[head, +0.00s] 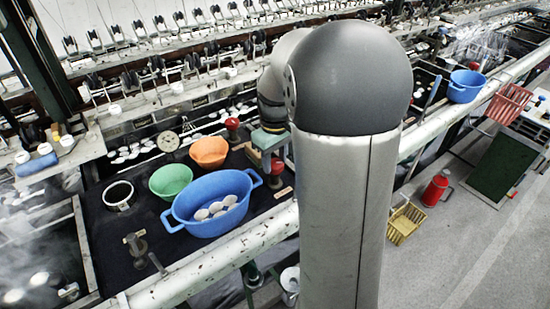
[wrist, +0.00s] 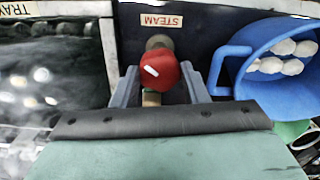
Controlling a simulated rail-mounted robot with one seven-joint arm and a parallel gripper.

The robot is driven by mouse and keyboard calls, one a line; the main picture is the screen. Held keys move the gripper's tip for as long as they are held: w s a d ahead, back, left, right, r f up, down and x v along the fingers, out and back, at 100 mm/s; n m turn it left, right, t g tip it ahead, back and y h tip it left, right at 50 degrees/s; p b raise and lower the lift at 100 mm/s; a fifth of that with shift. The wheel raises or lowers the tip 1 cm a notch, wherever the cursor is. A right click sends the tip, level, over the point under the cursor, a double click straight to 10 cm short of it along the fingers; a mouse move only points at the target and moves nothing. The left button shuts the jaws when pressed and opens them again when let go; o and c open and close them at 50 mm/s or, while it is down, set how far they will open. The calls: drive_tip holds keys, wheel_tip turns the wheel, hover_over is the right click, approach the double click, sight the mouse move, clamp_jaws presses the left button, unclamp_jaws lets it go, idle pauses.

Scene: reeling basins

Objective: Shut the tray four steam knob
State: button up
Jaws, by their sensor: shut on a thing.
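My gripper is shut on the knob. In the head view my gripper (head: 268,148) is right of the blue basin, over a red knob (head: 277,167); my arm hides part of that area. A partly cut-off TRAY label (wrist: 18,9) shows at the left of the wrist view; its number cannot be read.
A blue basin (head: 182,212) holding white cocoons stands close beside the knob. Green (head: 170,180) and orange (head: 209,151) bowls stand behind it. Another red knob (head: 232,125) is further back. A pale rail (head: 220,248) runs along the front. A steaming water tray (wrist: 50,75) lies left in the wrist view.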

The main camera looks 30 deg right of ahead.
sight(274, 164)
drive_tip(key=m, duration=0.5)
drive_tip(key=shift+p, duration=0.35)
drive_tip(key=m, duration=0.5)
drive_tip(key=shift+p, duration=0.4)
drive_tip(key=shift+m, duration=0.4)
drive_tip(key=o, duration=1)
drive_tip(key=shift+c, duration=0.2)
wheel_tip(274, 164, up, 18)
drive_tip(key=shift+f+p, duration=0.25)
drive_tip(key=shift+p, duration=0.1)
drive_tip(key=shift+a, duration=0.1)
drive_tip(key=s+a+f+n, duration=0.4)
drive_tip(key=s+a+f, duration=0.2)
drive_tip(key=s, duration=0.3)
drive_tip(key=s+a+f+n+p, duration=0.1)
drive_tip(key=s+a+f+n, duration=0.3)
drive_tip(key=s+a+f, duration=0.3)
drive_tip(key=s+f, duration=0.1)
drive_tip(key=s, duration=0.2)
drive_tip(key=shift+s+a+f, duration=0.15)
drive_tip(key=shift+s+a, duration=0.1)
drive_tip(key=shift+a, duration=0.05)
